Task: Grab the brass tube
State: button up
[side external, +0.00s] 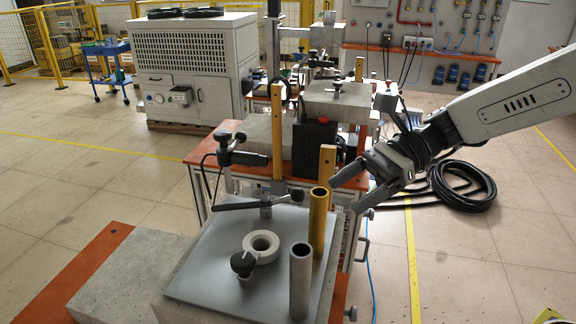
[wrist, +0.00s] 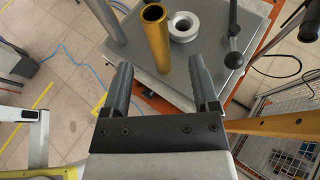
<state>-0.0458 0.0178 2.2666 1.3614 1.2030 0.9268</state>
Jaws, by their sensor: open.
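The brass tube (side external: 318,220) stands upright on the grey metal plate (side external: 215,275), near its right edge in the side view. It also shows in the wrist view (wrist: 157,42), ahead of my fingers and roughly in line with the gap between them. My gripper (side external: 345,196) is open and empty, to the right of the tube's upper end in the side view. In the wrist view both fingers of my gripper (wrist: 162,75) are spread wide. No contact with the tube shows.
A grey tube (side external: 300,280) stands upright in front of the brass one. A pale ring (side external: 261,246) and a black-knobbed clamp (side external: 243,264) are on the plate. A black-handled lever (side external: 260,201) lies across behind the ring. A yellow-brown post (side external: 327,170) rises close behind the brass tube.

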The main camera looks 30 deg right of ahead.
aim_at(318, 215)
jog(key=shift+w+a+f, duration=0.1)
jog(key=shift+a+f, duration=0.2)
jog(key=shift+a, duration=0.35)
jog(key=shift+x, duration=2.6)
jog(key=shift+f, duration=0.1)
grip_shut()
